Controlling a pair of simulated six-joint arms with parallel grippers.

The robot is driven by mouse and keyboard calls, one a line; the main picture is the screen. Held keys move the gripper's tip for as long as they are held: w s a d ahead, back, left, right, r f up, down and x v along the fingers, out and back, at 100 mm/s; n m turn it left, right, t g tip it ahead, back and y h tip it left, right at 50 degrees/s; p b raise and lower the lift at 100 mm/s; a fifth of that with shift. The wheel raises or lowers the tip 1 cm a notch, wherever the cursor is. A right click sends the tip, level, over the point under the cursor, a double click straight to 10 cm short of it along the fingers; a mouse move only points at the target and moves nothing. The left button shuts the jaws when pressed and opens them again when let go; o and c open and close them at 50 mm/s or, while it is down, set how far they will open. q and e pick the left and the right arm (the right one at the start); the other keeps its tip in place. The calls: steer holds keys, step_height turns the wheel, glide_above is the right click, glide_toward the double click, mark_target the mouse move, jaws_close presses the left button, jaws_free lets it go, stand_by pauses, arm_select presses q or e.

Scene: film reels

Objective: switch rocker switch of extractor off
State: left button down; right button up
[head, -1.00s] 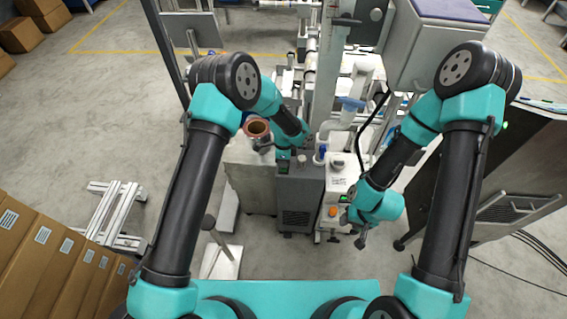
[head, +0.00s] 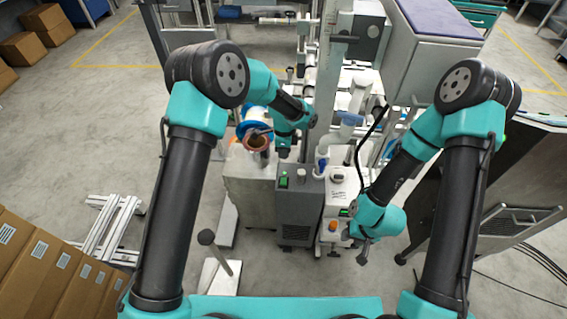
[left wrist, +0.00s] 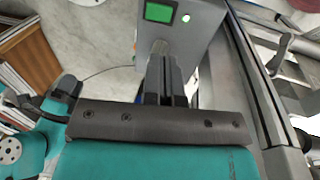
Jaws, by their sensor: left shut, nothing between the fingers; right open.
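The extractor, as I take it, is the dark grey box (head: 297,212) in the middle of the head view, with a vented front. I cannot tell which side of the rocker is pressed. My left gripper (head: 283,154) is shut and empty, above and behind the switch, apart from it. Its fingers (left wrist: 162,62) point toward the box in the left wrist view. My right gripper (head: 362,251) is open and empty, low beside the white unit.
A white unit (head: 337,192) with an orange knob (head: 333,227) and small green display stands against the box's right. A pale grey cabinet (head: 249,188) with a copper-coloured round opening (head: 257,142) stands left. A post with a round top (head: 206,238) is front left.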

mark_target(283, 183)
arm_select(q)
steer(key=shift+w+r, duration=0.2)
steer(key=shift+r, duration=0.9)
steer(key=shift+s, duration=0.1)
steer(key=shift+s+r, duration=0.1)
steer(key=shift+s, duration=0.5)
steer(key=f, duration=0.4)
steer(key=s+f, duration=0.1)
steer(key=f, duration=0.4)
steer(key=s+f, duration=0.1)
steer(key=f, duration=0.3)
steer(key=shift+s+f, duration=0.2)
steer(key=shift+f, duration=0.2)
